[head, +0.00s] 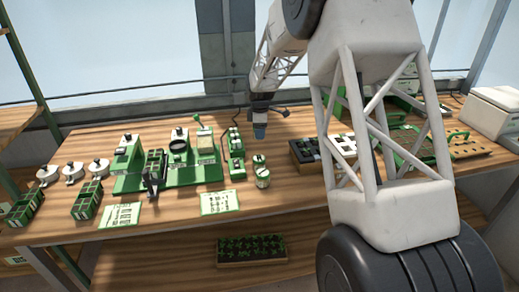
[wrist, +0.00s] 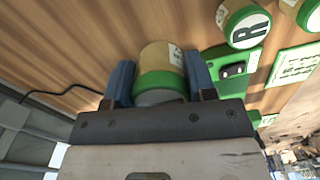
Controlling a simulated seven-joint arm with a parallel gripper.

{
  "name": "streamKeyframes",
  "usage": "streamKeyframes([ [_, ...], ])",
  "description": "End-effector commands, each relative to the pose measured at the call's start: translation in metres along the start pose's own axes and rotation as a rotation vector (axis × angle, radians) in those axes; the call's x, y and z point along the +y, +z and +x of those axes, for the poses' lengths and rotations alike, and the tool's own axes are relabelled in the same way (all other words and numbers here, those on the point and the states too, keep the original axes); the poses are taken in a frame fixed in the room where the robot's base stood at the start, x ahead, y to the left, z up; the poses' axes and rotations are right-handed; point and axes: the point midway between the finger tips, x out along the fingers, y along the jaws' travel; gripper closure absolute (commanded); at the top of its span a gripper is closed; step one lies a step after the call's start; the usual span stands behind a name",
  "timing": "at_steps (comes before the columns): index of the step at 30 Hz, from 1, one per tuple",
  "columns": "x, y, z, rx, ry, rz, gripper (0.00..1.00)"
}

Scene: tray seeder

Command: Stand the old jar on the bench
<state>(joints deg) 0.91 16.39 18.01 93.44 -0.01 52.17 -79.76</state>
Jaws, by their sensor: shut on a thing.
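My gripper (wrist: 160,78) has two blue fingers, one on each side of a jar (wrist: 160,56), and is shut on it. The held jar has a tan body with a pale label and a green band around its near end. In the head view my gripper (head: 259,131) is over the back part of the wooden bench (head: 285,202). The held jar cannot be made out clearly there, and I cannot tell whether it touches the bench.
A green station (head: 170,182) stands left of my gripper, and a small jar (head: 262,178) stands in front of it. A dark tray (head: 305,157) is to the right. A printed card (head: 219,202) lies near the front. Bare wood shows between the small jar and the dark tray.

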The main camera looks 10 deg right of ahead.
Motion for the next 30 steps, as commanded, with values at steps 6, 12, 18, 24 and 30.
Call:
streamKeyframes([
  [6, 0.000, 0.000, 0.030, 0.000, 0.000, 0.000, 0.78],
  [12, 0.000, 0.000, 0.040, 0.000, 0.000, 0.000, 0.78],
  [18, 0.000, 0.000, 0.040, 0.000, 0.001, 0.000, 0.78],
  [24, 0.000, 0.000, 0.047, 0.000, 0.000, 0.000, 0.78],
  [30, 0.000, 0.000, 0.068, 0.000, -0.001, 0.000, 0.78],
])
